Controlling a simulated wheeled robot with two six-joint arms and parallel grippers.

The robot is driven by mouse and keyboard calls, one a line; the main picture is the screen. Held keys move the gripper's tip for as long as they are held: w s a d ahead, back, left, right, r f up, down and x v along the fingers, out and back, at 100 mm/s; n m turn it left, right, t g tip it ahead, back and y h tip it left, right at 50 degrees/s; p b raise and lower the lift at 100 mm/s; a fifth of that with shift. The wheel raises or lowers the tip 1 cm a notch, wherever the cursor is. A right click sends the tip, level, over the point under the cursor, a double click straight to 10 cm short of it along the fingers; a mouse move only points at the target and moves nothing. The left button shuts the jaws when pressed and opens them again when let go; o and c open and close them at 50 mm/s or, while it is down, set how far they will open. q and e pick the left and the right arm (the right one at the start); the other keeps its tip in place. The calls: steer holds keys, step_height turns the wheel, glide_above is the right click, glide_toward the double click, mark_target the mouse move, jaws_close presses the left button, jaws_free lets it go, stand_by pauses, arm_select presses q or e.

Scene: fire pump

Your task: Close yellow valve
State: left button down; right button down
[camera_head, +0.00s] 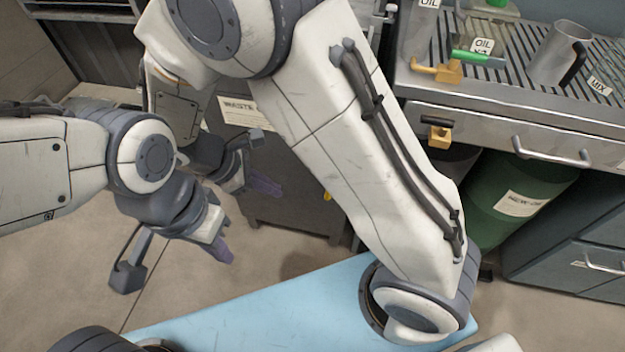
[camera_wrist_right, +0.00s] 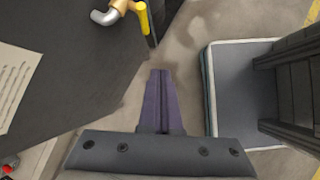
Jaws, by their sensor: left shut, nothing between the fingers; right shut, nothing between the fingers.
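A yellow valve handle (camera_wrist_right: 143,17) sits on a brass tap with a grey pipe end (camera_wrist_right: 104,17), at the top of the right wrist view. In the head view, a small yellow piece (camera_head: 327,196) shows low on the front of the dark waste cabinet, partly behind my arm. My right gripper (camera_head: 264,185) is shut and empty in front of that cabinet. Its purple fingers (camera_wrist_right: 160,76) are apart from the handle in the right wrist view. My left gripper (camera_head: 225,252) is shut and empty, lower and further left, over the floor.
The waste cabinet (camera_head: 290,212) has a paper label. A counter with a grille (camera_head: 500,75) holds a metal jug (camera_head: 558,52) and a brass tap with a green handle (camera_head: 478,58). A green barrel (camera_head: 520,190) stands below. My large arm link crosses the middle of the head view.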

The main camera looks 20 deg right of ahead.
step_height(320, 180, down, 3)
steer(key=w+n+h, duration=0.1)
steer(key=w, duration=0.1)
steer(key=b, duration=0.5)
glide_toward(325, 198)
steer(key=shift+n, duration=0.3)
steer(key=x, duration=0.4)
steer(key=shift+f, duration=0.3)
steer(key=shift+d, duration=0.6)
steer(key=shift+s+d+f+h+p, duration=0.1)
steer(key=shift+s+d+h+p, duration=0.1)
steer(key=shift+d+h+p, duration=0.5)
